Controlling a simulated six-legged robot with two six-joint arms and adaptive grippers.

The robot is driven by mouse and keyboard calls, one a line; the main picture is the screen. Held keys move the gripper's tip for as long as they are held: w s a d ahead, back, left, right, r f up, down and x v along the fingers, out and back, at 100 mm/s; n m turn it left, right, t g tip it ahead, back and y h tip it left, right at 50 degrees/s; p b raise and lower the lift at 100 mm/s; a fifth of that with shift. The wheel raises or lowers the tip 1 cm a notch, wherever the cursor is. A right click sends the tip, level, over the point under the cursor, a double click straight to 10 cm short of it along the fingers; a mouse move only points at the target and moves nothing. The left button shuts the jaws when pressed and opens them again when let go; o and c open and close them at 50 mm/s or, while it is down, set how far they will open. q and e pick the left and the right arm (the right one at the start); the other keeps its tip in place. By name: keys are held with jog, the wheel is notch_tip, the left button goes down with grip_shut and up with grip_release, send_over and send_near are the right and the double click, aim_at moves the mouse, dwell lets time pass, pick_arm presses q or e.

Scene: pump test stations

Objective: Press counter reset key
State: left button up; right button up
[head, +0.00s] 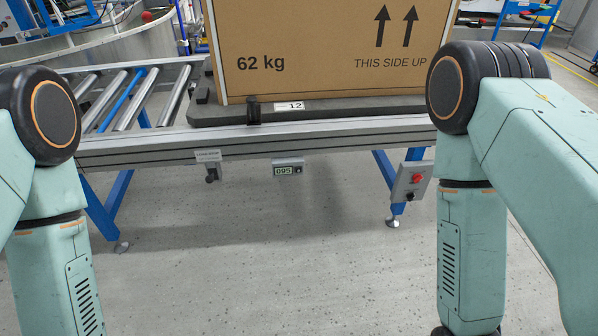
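A small counter box (288,167) is mounted below the front rail of the roller conveyor. Its display seems to read 095. A small dark key (298,170) sits at the right of the display. Both my arms hang down at the left and right sides of the view, apart from the counter. Neither gripper shows; both are below the picture edge.
A large cardboard box (330,40) marked 62 kg stands on a dark pallet (350,108) on the conveyor (130,148). A switch (211,175) hangs left of the counter. A grey control box (412,181) with a red knob is at right. Floor in front is clear.

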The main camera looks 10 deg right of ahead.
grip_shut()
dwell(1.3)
